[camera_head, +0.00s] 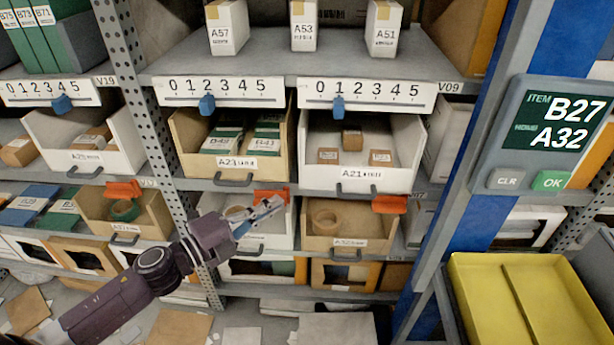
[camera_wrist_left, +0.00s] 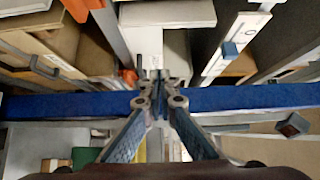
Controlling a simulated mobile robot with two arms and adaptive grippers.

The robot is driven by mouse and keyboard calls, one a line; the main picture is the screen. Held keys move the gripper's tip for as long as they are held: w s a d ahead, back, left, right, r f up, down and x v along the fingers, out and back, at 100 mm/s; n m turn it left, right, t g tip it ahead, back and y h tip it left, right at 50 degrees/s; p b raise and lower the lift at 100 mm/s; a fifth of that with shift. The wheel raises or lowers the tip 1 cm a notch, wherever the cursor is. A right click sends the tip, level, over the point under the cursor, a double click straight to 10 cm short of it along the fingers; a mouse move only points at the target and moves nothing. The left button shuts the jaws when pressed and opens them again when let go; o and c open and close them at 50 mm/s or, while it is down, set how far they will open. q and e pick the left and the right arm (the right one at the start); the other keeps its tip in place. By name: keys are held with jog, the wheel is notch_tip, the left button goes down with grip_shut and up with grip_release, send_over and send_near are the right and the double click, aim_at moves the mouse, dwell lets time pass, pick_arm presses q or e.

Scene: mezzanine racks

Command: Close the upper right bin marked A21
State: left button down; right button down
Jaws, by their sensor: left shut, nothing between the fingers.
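The white bin marked A21 (camera_head: 352,178) is in the upper row, right of the tan bin A23 (camera_head: 235,164). It is pulled out of its shelf, its front standing further out than A23's. Three small brown boxes (camera_head: 352,140) show inside it, and a dark handle is on its front. My left gripper (camera_head: 280,203) is shut and empty, below and left of A21, in front of the lower white bin. Its closed fingertips also show in the left wrist view (camera_wrist_left: 160,78). My right gripper is not in view.
Orange tags (camera_head: 389,204) stick out at the lower bins, one right below A21. A blue and grey post (camera_head: 455,165) carries a display (camera_head: 550,135) reading B27 and A32. A yellow tray (camera_head: 515,295) stands at lower right. A scale strip (camera_head: 367,94) runs above A21.

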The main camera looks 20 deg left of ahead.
pick_arm(q)
jog(key=shift+w+a+p+x, duration=0.25)
jog(key=shift+a+p+x, duration=0.2)
jog(key=shift+x, duration=1.7)
jog(key=shift+w+a+p+x, duration=0.2)
jog(key=shift+a+p+x, duration=0.2)
jog(key=shift+x, duration=1.75)
jog(key=shift+w+a+p+x, duration=0.25)
jog(key=shift+a+p+x, duration=0.2)
jog(key=shift+x, duration=1.7)
